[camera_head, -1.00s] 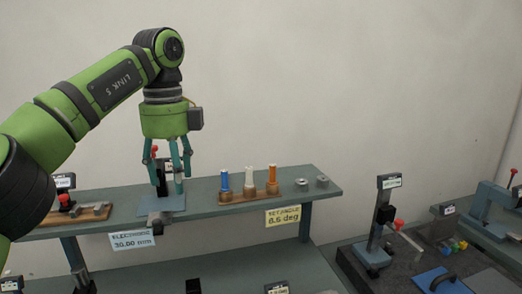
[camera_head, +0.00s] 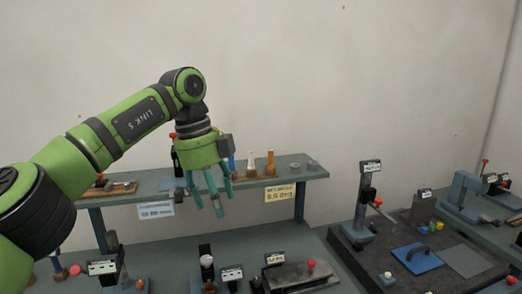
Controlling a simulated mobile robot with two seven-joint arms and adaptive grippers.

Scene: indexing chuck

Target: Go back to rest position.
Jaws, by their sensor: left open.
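My left gripper (camera_head: 213,196) hangs from the green arm that comes in from the left. Its teal fingers are spread and hold nothing. They point down in front of the raised shelf (camera_head: 140,196). Behind the gripper, a device with a red knob (camera_head: 174,140) on the shelf is partly hidden. A blue-topped piece (camera_head: 231,166) is partly hidden by the gripper. My right gripper is not in view.
Two small metal parts (camera_head: 311,164) sit at the shelf's right end. A yellow label (camera_head: 279,194) and a white label (camera_head: 156,209) hang on its front. Below are several labelled devices. A dark plate at right carries a tall stand (camera_head: 366,205) and a blue plate (camera_head: 417,259).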

